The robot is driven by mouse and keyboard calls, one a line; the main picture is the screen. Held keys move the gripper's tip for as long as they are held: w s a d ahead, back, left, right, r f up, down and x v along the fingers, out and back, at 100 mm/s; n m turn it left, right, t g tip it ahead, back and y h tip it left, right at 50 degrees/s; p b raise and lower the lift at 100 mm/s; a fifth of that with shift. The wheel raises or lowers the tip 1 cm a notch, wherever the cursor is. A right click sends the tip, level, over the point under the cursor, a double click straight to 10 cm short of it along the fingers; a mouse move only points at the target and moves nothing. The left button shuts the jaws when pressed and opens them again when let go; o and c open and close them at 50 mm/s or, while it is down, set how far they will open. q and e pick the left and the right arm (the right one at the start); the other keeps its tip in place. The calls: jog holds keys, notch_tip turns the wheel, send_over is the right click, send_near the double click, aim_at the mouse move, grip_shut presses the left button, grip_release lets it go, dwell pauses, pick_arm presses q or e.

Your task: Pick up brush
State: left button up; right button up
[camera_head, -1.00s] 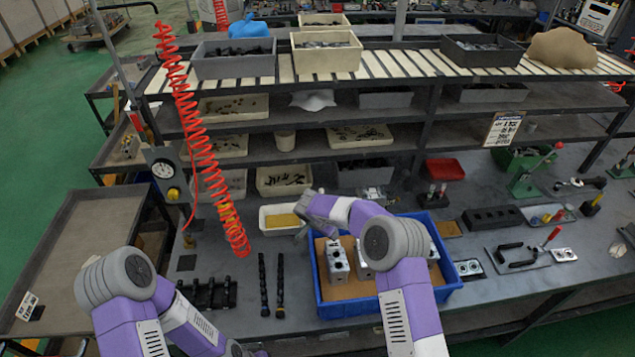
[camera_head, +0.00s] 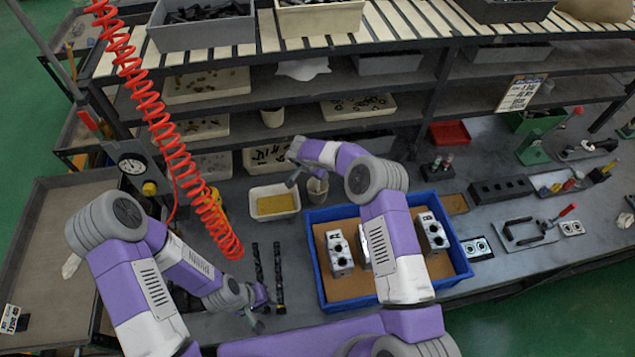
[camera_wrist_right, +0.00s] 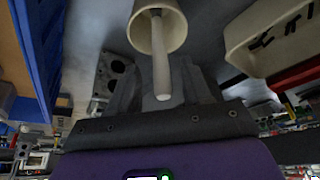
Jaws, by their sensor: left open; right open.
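The brush shows in the right wrist view as a pale handle (camera_wrist_right: 160,65) sticking out of a cream cup (camera_wrist_right: 145,28); its bristles are hidden. The cup also shows in the head view (camera_head: 317,190), right of the yellow-bottomed white tray. My right gripper (camera_wrist_right: 158,85) is open, with its dark fingers either side of the handle, apparently not touching it. In the head view my right gripper (camera_head: 298,180) is beside the cup, partly hidden by its own wrist. My left gripper (camera_head: 263,311) is open and empty near the front ends of two black rods.
A white tray (camera_head: 250,205) with a yellow bottom stands left of the cup. A blue crate (camera_head: 317,294) with metal valve blocks lies in front of it. A red coiled hose (camera_head: 165,125) hangs at the left. Shelves with bins rise behind.

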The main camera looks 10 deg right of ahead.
aim_at(318, 184)
jog(key=x, duration=0.2)
jog(key=shift+w+d+f, duration=0.1)
jog(key=shift+w+f, duration=0.15)
jog(key=shift+f, duration=0.05)
jog(key=shift+c, duration=0.3)
grip_shut()
